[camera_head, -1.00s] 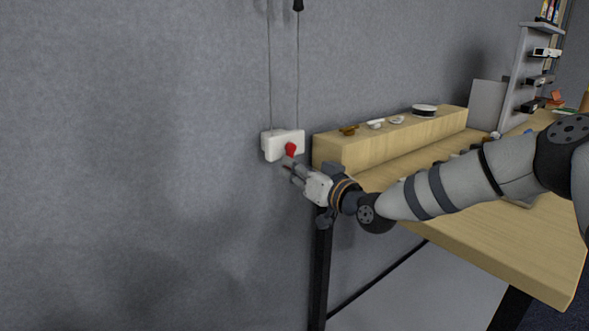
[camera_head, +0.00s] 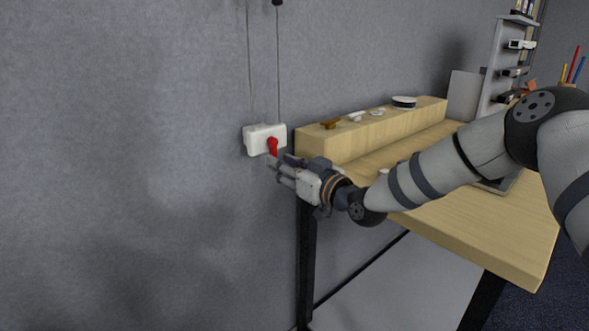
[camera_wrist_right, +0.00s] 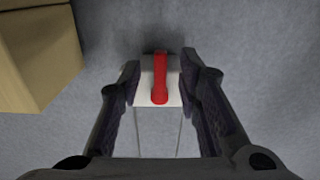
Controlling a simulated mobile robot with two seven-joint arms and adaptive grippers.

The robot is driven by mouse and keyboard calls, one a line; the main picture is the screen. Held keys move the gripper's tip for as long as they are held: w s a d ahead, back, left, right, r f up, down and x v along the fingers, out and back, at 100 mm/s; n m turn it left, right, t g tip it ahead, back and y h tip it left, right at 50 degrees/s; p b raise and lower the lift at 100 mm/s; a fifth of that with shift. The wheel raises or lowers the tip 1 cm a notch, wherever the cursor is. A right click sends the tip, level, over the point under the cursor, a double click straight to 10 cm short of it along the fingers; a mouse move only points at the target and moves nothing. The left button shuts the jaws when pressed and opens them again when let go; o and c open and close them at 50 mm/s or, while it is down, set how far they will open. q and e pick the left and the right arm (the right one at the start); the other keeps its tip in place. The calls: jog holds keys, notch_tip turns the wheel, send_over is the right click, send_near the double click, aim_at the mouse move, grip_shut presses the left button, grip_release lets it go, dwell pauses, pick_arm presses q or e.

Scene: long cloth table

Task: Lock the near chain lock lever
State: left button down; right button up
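A white chain lock box (camera_head: 253,141) is mounted on the grey wall, with two thin chains or cords rising above it. Its red lever (camera_head: 273,146) points downward in the head view. In the right wrist view, the lever (camera_wrist_right: 160,78) lies along the white box (camera_wrist_right: 147,94), its rounded end low and its handle reaching up. My right gripper (camera_head: 272,168) is just below and right of the lever. Its fingers (camera_wrist_right: 160,88) are spread on either side of the lever with gaps, holding nothing. I cannot tell how far the fingertips are from the box. My left gripper is out of view.
A wooden table (camera_head: 480,230) stands right of the lock, with a raised wooden ledge (camera_head: 350,147) bearing small items. The ledge's end also shows at upper left in the wrist view (camera_wrist_right: 35,60). The wall left of the lock is clear.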

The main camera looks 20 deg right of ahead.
jog(key=v, duration=1)
jog(key=shift+s, duration=0.25)
jog(key=shift+d, duration=0.1)
jog(key=s+a+f+m+g+h+p, duration=0.1)
jog(key=s+a+f+g, duration=0.3)
jog(key=s+f, duration=0.65)
jog(key=s+a+f+m+g+h, duration=0.15)
jog(key=s+f+g, duration=0.5)
jog(key=f, duration=0.75)
pick_arm(q)
jog(key=w+r+t+p, duration=0.1)
jog(key=w+r, duration=0.1)
jog(key=shift+w+r, duration=0.3)
jog(key=shift+r, duration=0.05)
pick_arm(e)
jog(key=s+d+f+g+h, duration=0.1)
jog(key=s+f+g, duration=0.1)
jog(key=s, duration=0.9)
jog(key=s+d+f+m+g+h, duration=0.1)
jog(key=s+g, duration=0.3)
jog(key=s, duration=0.7)
jog(key=s+d+f+m+g+h, duration=0.1)
jog(key=s+f+g, duration=0.2)
jog(key=s, duration=0.7)
jog(key=shift+s+f+h, duration=0.35)
jog(key=shift+s+f, duration=0.05)
jog(key=shift+f, duration=0.2)
jog(key=shift+d, duration=0.1)
